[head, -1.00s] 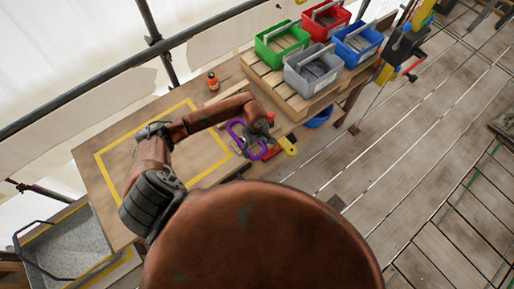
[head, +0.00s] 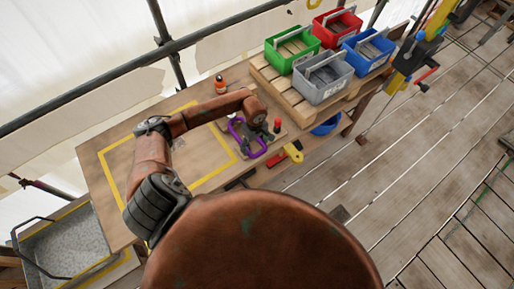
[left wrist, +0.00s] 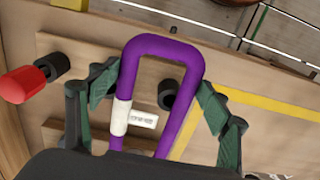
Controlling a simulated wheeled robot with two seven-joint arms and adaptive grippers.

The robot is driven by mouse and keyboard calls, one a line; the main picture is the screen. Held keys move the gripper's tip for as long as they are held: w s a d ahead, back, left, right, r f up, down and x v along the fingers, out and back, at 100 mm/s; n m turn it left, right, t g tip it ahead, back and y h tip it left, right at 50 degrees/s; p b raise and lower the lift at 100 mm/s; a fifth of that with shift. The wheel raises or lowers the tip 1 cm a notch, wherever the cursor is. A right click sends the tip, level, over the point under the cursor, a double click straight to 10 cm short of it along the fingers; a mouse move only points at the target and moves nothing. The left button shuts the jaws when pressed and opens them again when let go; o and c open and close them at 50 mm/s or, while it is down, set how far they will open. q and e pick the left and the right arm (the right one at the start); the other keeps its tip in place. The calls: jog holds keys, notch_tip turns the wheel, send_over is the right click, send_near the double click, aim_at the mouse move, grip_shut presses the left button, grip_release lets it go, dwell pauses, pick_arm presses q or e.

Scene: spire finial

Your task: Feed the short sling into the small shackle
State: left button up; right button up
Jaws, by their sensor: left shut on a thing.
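The short sling is a purple loop (head: 236,132) with a white sleeve; it stands out large in the left wrist view (left wrist: 190,62). My left gripper (head: 264,133) is at the bench's near right part and shut on the sling. In the left wrist view its green-padded fingers (left wrist: 160,80) lie on both sides of the loop. A red-ended black cylinder (left wrist: 52,67) is left of the loop, and another dark round piece (left wrist: 167,93) shows through it. I cannot tell whether either belongs to the small shackle, which I cannot clearly make out. My right gripper is out of view.
The wooden bench (head: 112,160) carries a yellow taped outline and an orange bottle (head: 220,86). A yellow-and-red tool (head: 292,151) lies at the near edge. Green (head: 291,47), red (head: 336,27), grey (head: 322,77) and blue (head: 367,50) crates stand on a pallet behind right.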

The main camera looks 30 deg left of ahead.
pick_arm(q)
jog(key=shift+w+a+b, duration=0.35)
jog(key=shift+a+b, duration=0.15)
jog(key=shift+a, duration=0.35)
jog(key=shift+w+a+b, duration=0.4)
jog(key=shift+a+b, duration=0.1)
jog(key=shift+a, duration=0.35)
jog(key=shift+w+a+b, duration=0.35)
jog(key=shift+a+b, duration=0.15)
jog(key=shift+a, duration=0.35)
jog(key=o, duration=1.3)
notch_tip(320, 180, up, 12)
